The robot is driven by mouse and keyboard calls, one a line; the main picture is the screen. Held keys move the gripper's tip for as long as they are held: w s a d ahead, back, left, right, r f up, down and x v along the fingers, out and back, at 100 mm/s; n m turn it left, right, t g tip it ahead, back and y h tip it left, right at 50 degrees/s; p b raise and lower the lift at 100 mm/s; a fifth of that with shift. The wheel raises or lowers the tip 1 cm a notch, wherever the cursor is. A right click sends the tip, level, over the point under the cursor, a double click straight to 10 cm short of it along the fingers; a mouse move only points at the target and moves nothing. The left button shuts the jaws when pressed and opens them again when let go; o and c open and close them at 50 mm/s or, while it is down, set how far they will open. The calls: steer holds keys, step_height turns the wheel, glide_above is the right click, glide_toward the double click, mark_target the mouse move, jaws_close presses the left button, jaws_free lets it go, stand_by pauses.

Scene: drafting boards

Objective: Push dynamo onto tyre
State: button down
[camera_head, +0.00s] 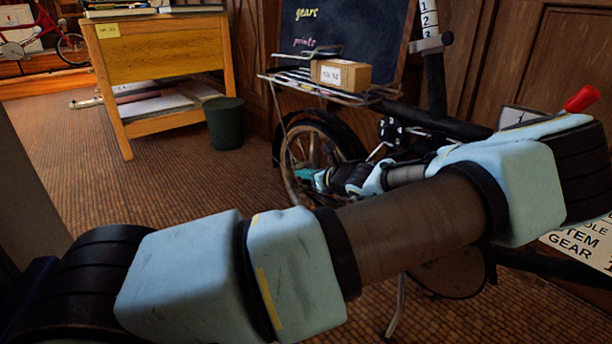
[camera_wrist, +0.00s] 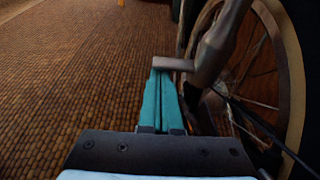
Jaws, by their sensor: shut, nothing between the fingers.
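The bicycle's rear tyre (camera_head: 350,136) is a black band around the spoked wheel, partly hidden by my arm in the head view. In the wrist view the wheel (camera_wrist: 291,75) fills the right side. A silver, bottle-shaped part that looks like the dynamo (camera_wrist: 221,40) stands tilted beside the wheel, with a short flat piece sticking out left. Whether it touches the tyre I cannot tell. My gripper (camera_wrist: 164,72) is shut and empty, its teal fingertips right at that flat piece; contact is unclear.
A rack above the wheel carries a cardboard box (camera_head: 341,75). A chalkboard (camera_head: 345,35) stands behind. A wooden desk (camera_head: 160,50) and a dark green bin (camera_head: 225,123) are at the back left. Open carpet (camera_head: 90,180) lies left of the wheel.

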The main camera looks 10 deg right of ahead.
step_height(320, 180, up, 2)
steer(key=m+y+p, duration=0.1)
steer(key=p, duration=1)
steer(key=shift+m+g, duration=0.3)
steer(key=shift+m, duration=0.1)
steer(key=shift+f, duration=0.1)
steer(key=shift+d, duration=0.1)
